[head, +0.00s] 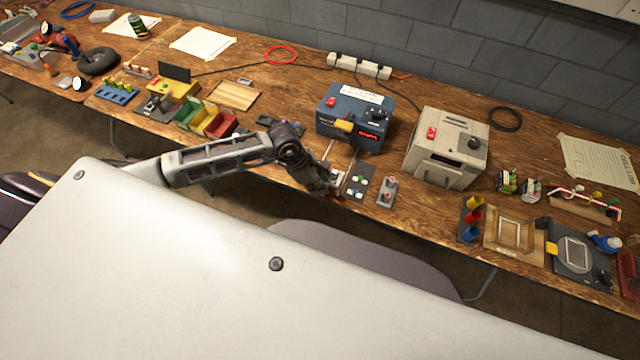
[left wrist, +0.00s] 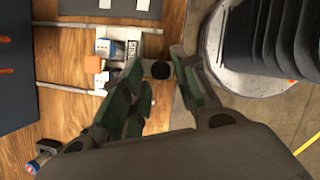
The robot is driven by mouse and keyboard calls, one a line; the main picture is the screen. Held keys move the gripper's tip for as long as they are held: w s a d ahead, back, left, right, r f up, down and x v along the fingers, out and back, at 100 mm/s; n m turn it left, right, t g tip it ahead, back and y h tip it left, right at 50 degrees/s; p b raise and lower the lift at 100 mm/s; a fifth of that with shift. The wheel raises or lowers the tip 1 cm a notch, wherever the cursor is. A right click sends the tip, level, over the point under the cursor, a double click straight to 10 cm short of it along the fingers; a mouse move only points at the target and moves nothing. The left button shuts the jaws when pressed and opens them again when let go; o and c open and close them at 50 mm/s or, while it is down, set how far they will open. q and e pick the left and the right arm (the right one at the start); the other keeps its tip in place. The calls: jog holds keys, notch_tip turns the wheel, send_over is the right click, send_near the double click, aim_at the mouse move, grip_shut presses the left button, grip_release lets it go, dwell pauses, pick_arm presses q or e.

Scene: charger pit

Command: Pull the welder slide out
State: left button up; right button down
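The blue welder box (head: 350,112) stands near the back of the bench, with a yellow block and red display on its front. Two pale rails run from it toward the front edge. The welder slide is a small pale carriage on the rails; it shows in the left wrist view (left wrist: 122,46) with a blue-and-white part and an orange block beside it. Its dark round knob (left wrist: 160,70) sits at the bench edge. My left gripper (head: 336,184) is at this knob; its fingers close in on both sides, seemingly touching. My right gripper is not in view.
A dark plate with small switches (head: 358,182) and a grey plate with red buttons (head: 387,192) lie just right of the slide. A beige box (head: 447,148) stands farther right.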

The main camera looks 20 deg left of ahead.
pick_arm(q)
jog(key=v, duration=1.1)
dwell(0.6)
